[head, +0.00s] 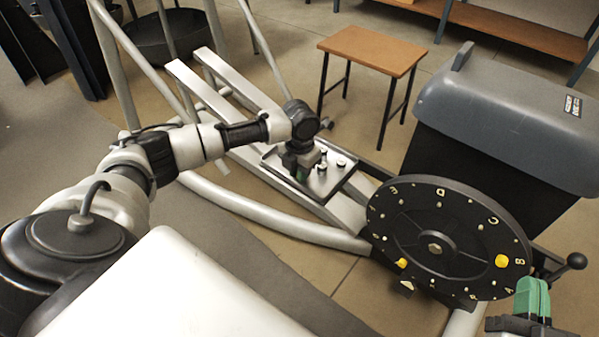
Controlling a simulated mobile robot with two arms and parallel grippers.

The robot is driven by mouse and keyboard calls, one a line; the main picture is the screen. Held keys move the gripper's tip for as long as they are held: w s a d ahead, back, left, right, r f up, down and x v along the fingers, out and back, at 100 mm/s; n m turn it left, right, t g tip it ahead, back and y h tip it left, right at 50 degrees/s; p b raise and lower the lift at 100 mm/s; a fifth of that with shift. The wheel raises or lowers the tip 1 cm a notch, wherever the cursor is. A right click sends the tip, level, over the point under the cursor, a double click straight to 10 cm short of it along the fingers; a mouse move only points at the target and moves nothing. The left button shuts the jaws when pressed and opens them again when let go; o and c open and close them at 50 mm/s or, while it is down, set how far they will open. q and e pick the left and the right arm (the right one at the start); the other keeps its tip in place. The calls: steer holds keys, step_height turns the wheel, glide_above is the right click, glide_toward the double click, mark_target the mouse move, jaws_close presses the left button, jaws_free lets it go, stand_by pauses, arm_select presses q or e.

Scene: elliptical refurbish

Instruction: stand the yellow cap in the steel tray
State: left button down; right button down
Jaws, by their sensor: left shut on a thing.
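The steel tray (345,166) sits on the pale frame of the machine, with several small metal pegs (341,164) standing in it. My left gripper (303,174) points down over the tray's left part. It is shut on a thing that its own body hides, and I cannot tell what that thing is. Two yellow caps show on the black lettered disc: one (501,261) at the right near the letter B, one (402,263) at the lower left. My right gripper (532,297) is at the bottom right beside the disc, its green fingers cut by no object; their gap is unclear.
The black disc (440,215) stands tilted right of the tray, with a black-knobbed lever (576,261) beside it. A grey-lidded housing (510,115) stands behind the disc. A brown stool (372,48) stands behind the tray. Pale curved tubes surround the tray's left side.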

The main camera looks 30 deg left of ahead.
arm_select(q)
steer(key=shift+f, duration=0.1)
steer(key=c, duration=1.1)
jaws_free()
